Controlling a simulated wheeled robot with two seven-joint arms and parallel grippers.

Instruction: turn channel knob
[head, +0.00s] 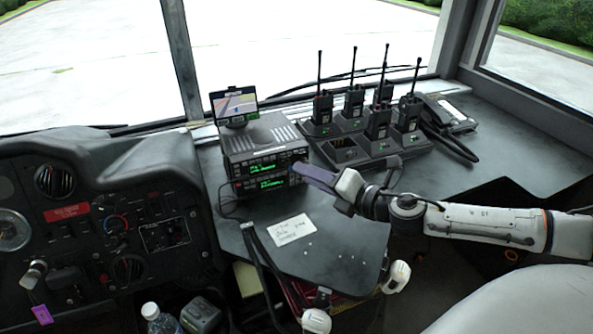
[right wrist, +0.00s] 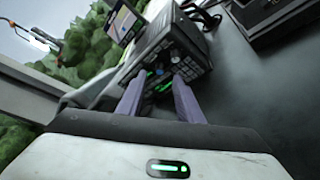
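Two black radio units are stacked on the dashboard shelf, an upper radio (head: 262,163) and a lower radio (head: 262,184), both with lit green displays. My right gripper (head: 301,168) reaches in from the right, with its purple fingers at the right end of the radio fronts. In the right wrist view the two fingers (right wrist: 159,78) are apart, their tips close to the radio face (right wrist: 158,60). Small round knobs show on that face near the tips. I cannot tell which is the channel knob or whether a finger touches one. My left gripper is not in view.
A small screen (head: 235,106) stands on top of the radios. A charger rack (head: 345,150) with several handheld radios is behind, beside a corded phone (head: 448,113). A paper note (head: 292,229) lies in front on the shelf. Cables hang over the shelf's front edge.

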